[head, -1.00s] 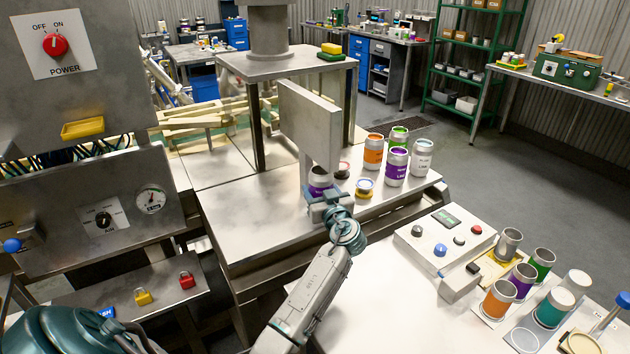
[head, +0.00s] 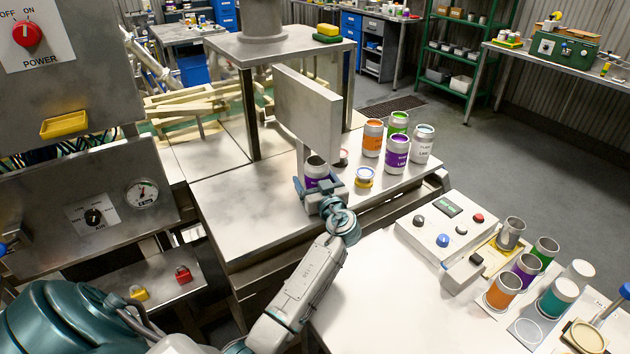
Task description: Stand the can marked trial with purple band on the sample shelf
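A can with a purple band (head: 316,168) stands upright on the steel machine table, beside the upright grey plate. Its lettering is mostly hidden by my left gripper (head: 319,186), whose fingers are spread on either side of its lower part. Whether they touch it is unclear. Another purple-banded can (head: 397,153) stands farther right on the same table; its print is too small to read surely. An open purple can (head: 526,270) stands on the front right table. My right gripper is not in view. I cannot tell which surface is the sample shelf.
Orange (head: 372,138), green (head: 398,121) and white (head: 422,144) cans stand around the second purple can. A yellow-based round piece (head: 365,177) sits right of my gripper. The upright plate (head: 308,105) stands close behind it. A control box (head: 447,228) is at front right.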

